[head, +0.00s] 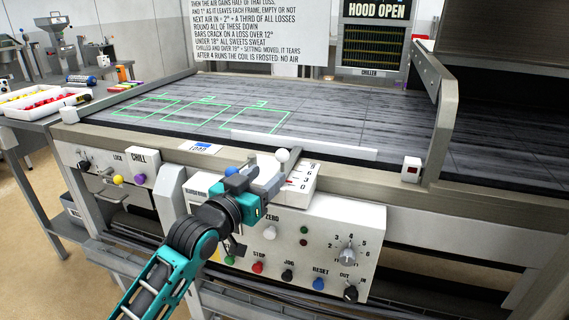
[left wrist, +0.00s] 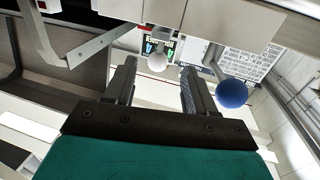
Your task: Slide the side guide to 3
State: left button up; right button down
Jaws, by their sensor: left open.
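A white ball knob (head: 283,155) stands on the white scale box (head: 298,186) at the front of the belt. The box carries a column of numbers with 3 and 0 low on it; a small red mark shows beside the lower numbers, too small to read exactly. A long white bar (head: 305,143), which looks like the side guide, lies along the belt's near edge. My left gripper (head: 268,181) is open in front of the knob. In the left wrist view the white knob (left wrist: 157,62) appears between the open fingers (left wrist: 158,85), beyond their tips. My right gripper is not in view.
A blue ball knob (head: 232,171) is close left of my left gripper; in the left wrist view it sits right of the right finger. The control panel (head: 300,245) with buttons and dials lies below. Green numbered outlines (head: 205,110) mark the otherwise clear belt.

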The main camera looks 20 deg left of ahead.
aim_at(282, 163)
pick_arm(q)
jog(key=x, duration=0.8)
jog(key=shift+b, duration=0.3)
jog(key=shift+c, duration=0.2)
grip_shut()
